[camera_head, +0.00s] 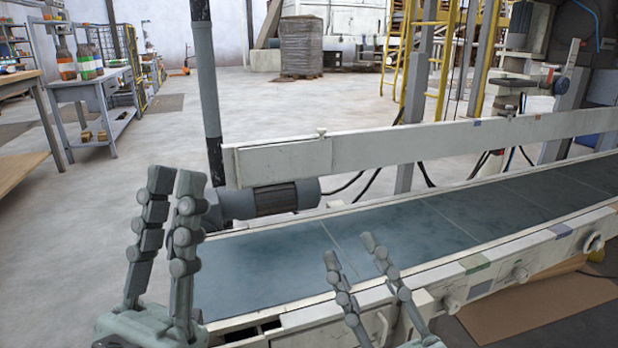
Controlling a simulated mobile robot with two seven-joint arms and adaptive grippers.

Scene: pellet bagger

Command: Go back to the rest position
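My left gripper (174,188) stands upright at the lower left, in front of the near left end of the conveyor. Its two fingers come close at the tips, with a narrow gap and nothing between them. My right gripper (350,248) is at the bottom centre, over the conveyor's near side rail in the picture. Its two fingers are apart and empty. The conveyor belt (400,232) is blue-grey and bare where it shows. Its lower left part is partly hidden behind my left gripper.
A white guard rail (400,146) runs along the conveyor's far side. A motor (268,200) sits at its left end beside a dark post (206,90). A bench with bottles (97,82) stands at far left. Cardboard (530,305) lies at lower right. Open floor (140,170) is at left.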

